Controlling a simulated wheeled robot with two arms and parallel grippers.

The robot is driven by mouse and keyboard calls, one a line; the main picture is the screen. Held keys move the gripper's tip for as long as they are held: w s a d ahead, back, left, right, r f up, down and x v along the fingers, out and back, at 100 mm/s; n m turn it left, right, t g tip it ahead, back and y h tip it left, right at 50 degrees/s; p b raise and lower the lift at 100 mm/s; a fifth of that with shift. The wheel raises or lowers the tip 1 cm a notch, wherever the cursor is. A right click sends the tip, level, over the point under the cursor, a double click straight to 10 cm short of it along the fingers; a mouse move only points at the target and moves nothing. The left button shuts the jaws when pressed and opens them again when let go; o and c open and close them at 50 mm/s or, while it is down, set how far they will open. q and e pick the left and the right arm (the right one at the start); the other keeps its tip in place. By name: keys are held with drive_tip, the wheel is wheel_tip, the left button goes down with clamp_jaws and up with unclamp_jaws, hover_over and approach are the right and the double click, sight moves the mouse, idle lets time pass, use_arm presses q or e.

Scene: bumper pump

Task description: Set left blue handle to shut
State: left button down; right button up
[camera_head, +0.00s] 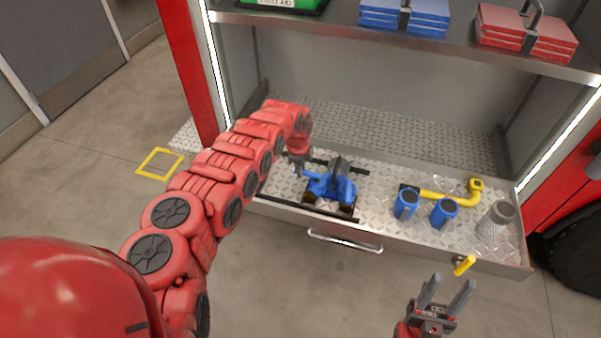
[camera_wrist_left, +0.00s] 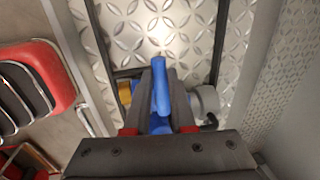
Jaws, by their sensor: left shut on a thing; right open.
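The pump (camera_head: 343,188), with blue and dark parts, sits in the open metal drawer. My left gripper (camera_head: 300,168) is at its left side. In the left wrist view the left gripper (camera_wrist_left: 160,92) is shut on a long blue handle (camera_wrist_left: 161,75), which sticks out beyond the fingertips. The handle itself is hard to make out in the head view. The pump body below is mostly hidden by the fingers, with a grey round part (camera_wrist_left: 205,101) showing at the right. My right gripper (camera_head: 449,284) is open and empty in front of the drawer.
Right of the pump in the drawer are two blue cylinders (camera_head: 406,205) (camera_head: 444,212), a yellow pipe (camera_head: 447,195) and a grey mesh cup (camera_head: 496,219). A yellow peg (camera_head: 464,265) is near the right gripper. A shelf (camera_head: 330,38) with colored cases overhangs the drawer.

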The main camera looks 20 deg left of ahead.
use_arm(q)
drive_tip(key=shift+w, duration=0.1)
idle(0.4)
drive_tip(key=c, duration=0.8)
unclamp_jaws()
drive_tip(key=shift+o, duration=0.2)
drive_tip(key=s+r, duration=0.3)
drive_tip(key=r, duration=1.4)
drive_tip(key=shift+s, duration=0.2)
drive_tip(key=shift+a, duration=0.1)
